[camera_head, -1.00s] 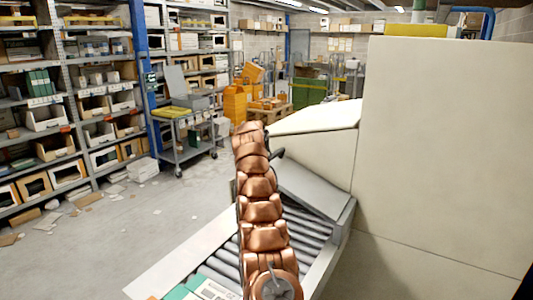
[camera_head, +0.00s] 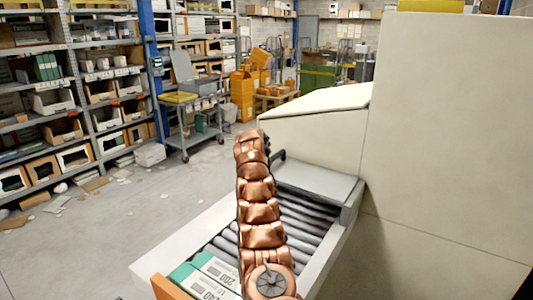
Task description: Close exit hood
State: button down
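A light grey flat panel (camera_head: 318,180), which looks like the exit hood, lies over the far end of the roller conveyor, against the cream machine housing. A small dark curved bar (camera_head: 279,156), perhaps its handle, shows at its far left corner. My copper-coloured arm reaches forward over the conveyor, just left of the panel.
The cream housing (camera_head: 450,130) fills the right side. Rollers (camera_head: 295,230) carry green-and-white boxes (camera_head: 205,277) at the near end. Shelving (camera_head: 80,100) and a grey cart (camera_head: 192,115) stand to the left. The floor between is mostly open, with scattered paper.

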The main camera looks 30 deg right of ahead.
notch_tip(320, 180, down, 2)
jog(key=shift+a+f+b, duration=0.1)
jog(key=shift+f+b, duration=0.1)
jog(key=shift+b, duration=0.15)
jog(key=shift+f, duration=0.3)
jog(key=shift+s+f, duration=0.1)
jog(key=shift+f, duration=0.1)
notch_tip(320, 180, up, 5)
jog(key=p, duration=0.3)
jog(key=shift+r, duration=0.15)
jog(key=shift+w+a+r, duration=0.15)
jog(key=shift+w+r, duration=0.05)
jog(key=s+a+r+b, duration=0.2)
jog(key=a+r+b, duration=0.2)
jog(key=a+r, duration=0.2)
jog(key=shift+s+a+r, duration=0.25)
jog(key=shift+s+r, duration=0.05)
jog(key=shift+r, duration=0.35)
